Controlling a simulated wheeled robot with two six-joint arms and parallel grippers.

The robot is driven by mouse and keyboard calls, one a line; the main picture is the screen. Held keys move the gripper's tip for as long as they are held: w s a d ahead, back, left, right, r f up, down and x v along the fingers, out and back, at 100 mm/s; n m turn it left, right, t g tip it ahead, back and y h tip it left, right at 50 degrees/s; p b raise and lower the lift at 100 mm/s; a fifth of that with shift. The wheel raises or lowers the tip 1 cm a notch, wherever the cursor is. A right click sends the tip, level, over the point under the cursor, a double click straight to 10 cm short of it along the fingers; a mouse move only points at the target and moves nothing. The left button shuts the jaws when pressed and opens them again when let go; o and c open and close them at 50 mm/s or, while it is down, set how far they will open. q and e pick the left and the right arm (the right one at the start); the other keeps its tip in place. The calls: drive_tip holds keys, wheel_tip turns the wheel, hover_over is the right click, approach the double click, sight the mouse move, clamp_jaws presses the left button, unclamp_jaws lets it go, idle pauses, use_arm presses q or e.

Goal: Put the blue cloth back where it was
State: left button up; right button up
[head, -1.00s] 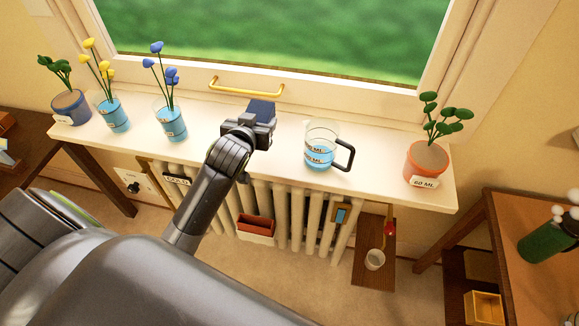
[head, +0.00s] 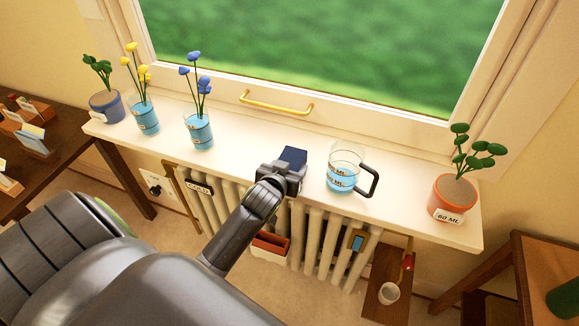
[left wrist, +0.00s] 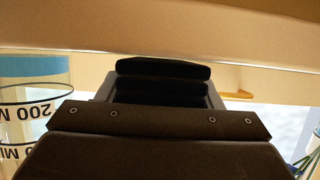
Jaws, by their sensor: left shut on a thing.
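The blue cloth (head: 294,156) shows as a small dark blue patch at the tip of my left gripper (head: 284,172). The gripper is shut on it, at the front part of the white windowsill (head: 250,140), just left of the measuring jug. I cannot tell whether the cloth touches the sill. In the left wrist view the held cloth (left wrist: 163,70) is a dark, flat shape beyond the gripper body, which hides much of it. My right gripper is in neither view.
The glass jug (head: 343,175) with blue water stands close right of the gripper. Glasses of blue flowers (head: 199,130) and yellow flowers (head: 145,118) and a blue pot (head: 107,107) stand left. An orange pot (head: 453,198) stands right. A red box (head: 270,245) hangs on the radiator (head: 313,235).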

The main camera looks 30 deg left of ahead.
use_arm(q)
drive_tip(key=shift+f, duration=0.2)
drive_tip(key=o, duration=1)
drive_tip(key=shift+r, duration=0.1)
drive_tip(key=shift+r, duration=0.1)
drive_tip(key=shift+s, duration=0.45)
drive_tip(key=b+v, duration=0.1)
drive_tip(key=v, duration=1)
drive_tip(key=shift+d, duration=0.1)
